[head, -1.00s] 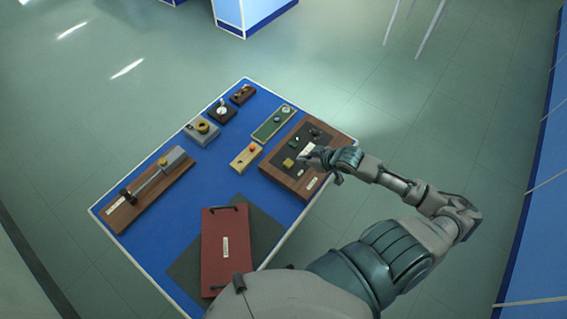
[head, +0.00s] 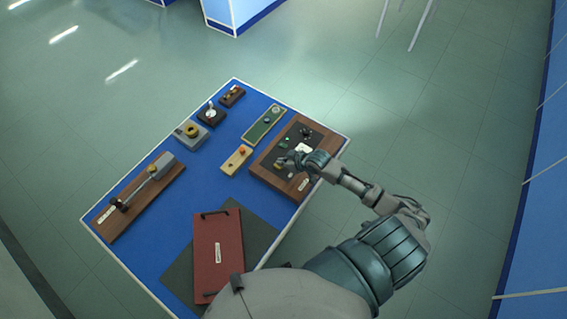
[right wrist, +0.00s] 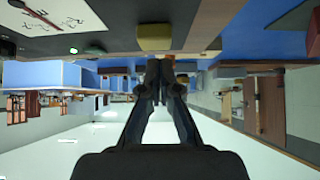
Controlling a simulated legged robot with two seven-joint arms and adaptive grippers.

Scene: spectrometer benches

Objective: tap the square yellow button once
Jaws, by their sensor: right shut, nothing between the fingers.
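The square yellow button (head: 277,165) is on the dark plate of the brown wooden panel box at the right of the bench. In the head view my right gripper (head: 284,160) is right by it and partly covers it. In the right wrist view, which looks upside down, the yellow button (right wrist: 154,37) is just beyond the closed fingertips (right wrist: 160,66). A small gap seems to show between them; I cannot tell for certain about contact. My right gripper is shut and empty. My left gripper is not in view.
The panel box (head: 268,178) also bears a white label (head: 303,148), a green button (head: 285,142) and dark knobs. A small board with an orange button (head: 242,150) lies to its left. Bare blue bench top (head: 205,180) is between.

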